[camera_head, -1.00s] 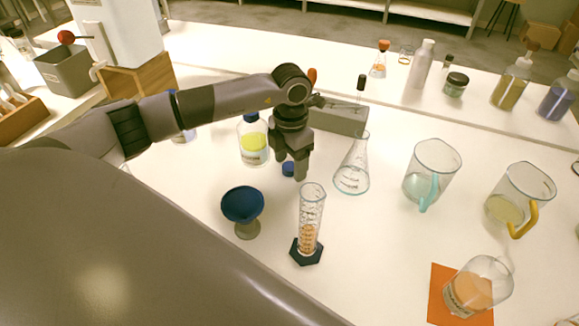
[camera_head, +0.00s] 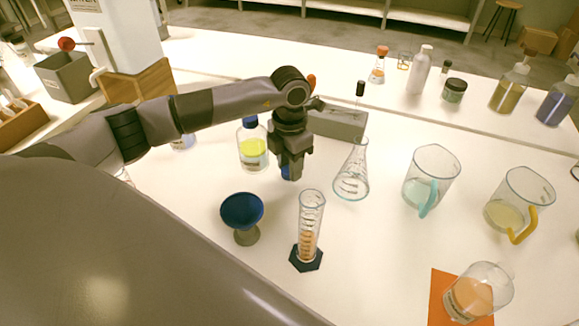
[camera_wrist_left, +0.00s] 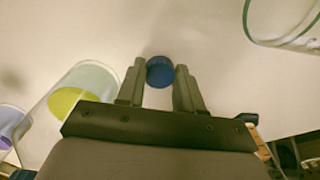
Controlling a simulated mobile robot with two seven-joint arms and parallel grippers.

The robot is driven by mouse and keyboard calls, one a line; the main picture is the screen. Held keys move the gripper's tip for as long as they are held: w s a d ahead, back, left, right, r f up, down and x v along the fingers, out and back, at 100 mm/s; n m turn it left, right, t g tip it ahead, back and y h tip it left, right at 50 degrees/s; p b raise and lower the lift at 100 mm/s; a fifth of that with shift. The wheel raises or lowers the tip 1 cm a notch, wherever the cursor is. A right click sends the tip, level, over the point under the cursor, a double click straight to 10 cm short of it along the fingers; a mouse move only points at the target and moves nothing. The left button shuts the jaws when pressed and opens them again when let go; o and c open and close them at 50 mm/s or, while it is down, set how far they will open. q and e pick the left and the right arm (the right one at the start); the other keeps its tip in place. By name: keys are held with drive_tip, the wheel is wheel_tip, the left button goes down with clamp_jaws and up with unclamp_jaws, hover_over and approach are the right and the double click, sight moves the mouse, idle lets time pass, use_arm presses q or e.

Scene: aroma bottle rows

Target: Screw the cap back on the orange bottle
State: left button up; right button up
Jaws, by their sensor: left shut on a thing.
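The blue cap (camera_head: 286,173) is between the fingertips of my left gripper (camera_head: 291,170), mostly hidden by them in the head view. In the left wrist view, the cap (camera_wrist_left: 160,71) sits between the two fingers of my left gripper (camera_wrist_left: 160,75), which is shut on it. I cannot tell whether the cap is clear of the table. The orange bottle (camera_head: 470,299) is clear glass with orange liquid and no cap on its mouth. It stands on an orange mat (camera_head: 440,306) at the lower right, well away from my left gripper. My right gripper is not in view.
A blue funnel-like cup (camera_head: 242,210) and a measuring cylinder (camera_head: 309,225) stand in front of my left gripper. A yellow-liquid bottle (camera_head: 253,153) is left of it. A conical flask (camera_head: 351,182) and two beakers (camera_head: 428,182) (camera_head: 512,204) stand to the right.

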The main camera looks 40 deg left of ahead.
use_arm(q)
wheel_tip(320, 180, up, 19)
drive_tip(key=shift+r+p, duration=0.2)
drive_tip(key=shift+p, duration=0.1)
idle(0.4)
drive_tip(key=shift+d, duration=0.1)
